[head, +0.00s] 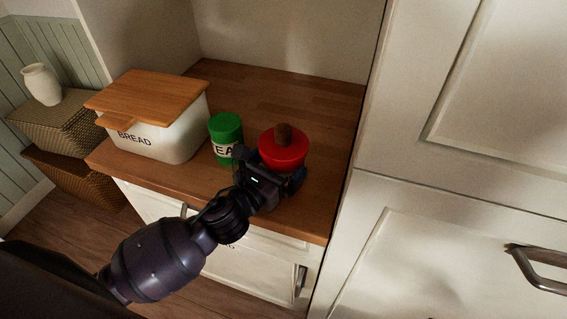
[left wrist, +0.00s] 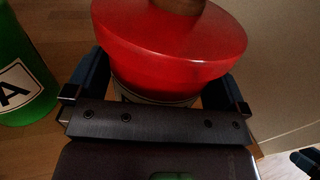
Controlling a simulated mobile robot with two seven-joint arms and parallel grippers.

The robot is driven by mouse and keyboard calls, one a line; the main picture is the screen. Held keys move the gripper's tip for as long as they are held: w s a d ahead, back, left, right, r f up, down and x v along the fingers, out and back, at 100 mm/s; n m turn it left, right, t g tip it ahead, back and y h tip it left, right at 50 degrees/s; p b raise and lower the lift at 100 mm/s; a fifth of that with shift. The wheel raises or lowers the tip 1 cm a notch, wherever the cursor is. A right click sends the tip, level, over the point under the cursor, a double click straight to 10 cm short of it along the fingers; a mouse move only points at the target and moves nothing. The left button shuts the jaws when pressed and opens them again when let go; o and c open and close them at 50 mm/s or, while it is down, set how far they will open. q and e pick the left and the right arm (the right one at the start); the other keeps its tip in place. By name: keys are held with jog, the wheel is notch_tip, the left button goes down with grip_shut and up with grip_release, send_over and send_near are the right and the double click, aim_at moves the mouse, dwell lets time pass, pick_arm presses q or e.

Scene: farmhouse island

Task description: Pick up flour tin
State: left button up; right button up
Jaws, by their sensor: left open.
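A tin with a red lid (head: 283,152) and a brown wooden knob stands upright on the wooden counter; I take it for the flour tin, but its label is hidden. In the left wrist view the red lid (left wrist: 165,45) fills the top middle, with a bit of the pale body below it. My left gripper (head: 268,166) is open at the near side of this tin. Its fingers (left wrist: 165,82) reach along both sides of the tin, and I cannot tell whether they touch it. My right gripper is in neither view.
A green tin (head: 226,128) with "EA" showing on its label stands just left of the gripper. A white bread box (head: 182,139) with a wooden lid is further left. A tall white cabinet (head: 430,190) closes off the right. The counter behind (head: 270,90) is clear.

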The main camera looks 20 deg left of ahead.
aim_at(279, 132)
pick_arm(q)
jog(key=shift+w+d, duration=0.1)
jog(key=shift+w, duration=0.1)
jog(key=c, duration=0.7)
jog(key=shift+r, duration=0.5)
jog(key=shift+c, duration=0.2)
notch_tip(279, 132, up, 9)
jog(key=p, duration=0.3)
jog(key=shift+r, duration=0.15)
notch_tip(279, 132, up, 8)
jog(key=shift+r+p, duration=0.1)
jog(key=shift+p, duration=0.8)
jog(key=shift+r, duration=0.8)
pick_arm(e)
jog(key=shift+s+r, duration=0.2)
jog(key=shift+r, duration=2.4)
pick_arm(q)
jog(key=shift+f, duration=0.1)
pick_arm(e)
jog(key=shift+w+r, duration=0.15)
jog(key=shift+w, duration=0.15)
